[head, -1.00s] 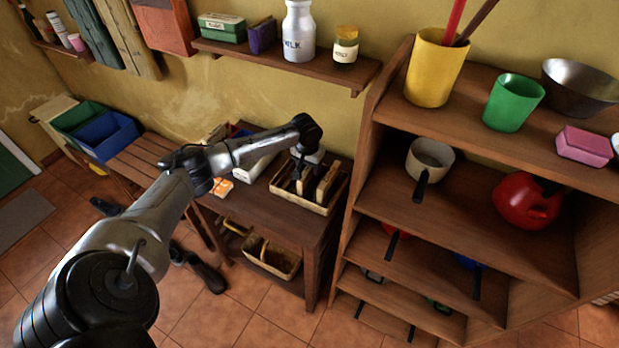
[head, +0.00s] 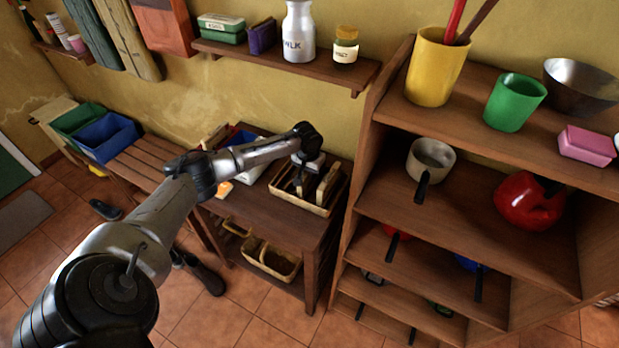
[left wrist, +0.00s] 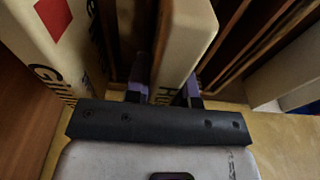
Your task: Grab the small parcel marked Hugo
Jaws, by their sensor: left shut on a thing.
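In the left wrist view a slim cream parcel (left wrist: 184,38) stands on edge between the two purple-tipped fingers of my left gripper (left wrist: 164,93). The gripper is shut on it. A second, wider cream parcel (left wrist: 32,42) with a red diamond and dark letters stands to the left, apart from the fingers. In the head view my left gripper (head: 299,187) reaches down into a wooden tray (head: 319,211) on the small table; another upright parcel (head: 327,184) stands at its right.
The tray has thin wooden dividers (left wrist: 234,48) beside the held parcel. The wall shelf (head: 290,65) with a milk can (head: 298,34) is above. A tall shelf unit (head: 362,150) stands close on the right. A blue-lined box (head: 243,141) is left of the tray.

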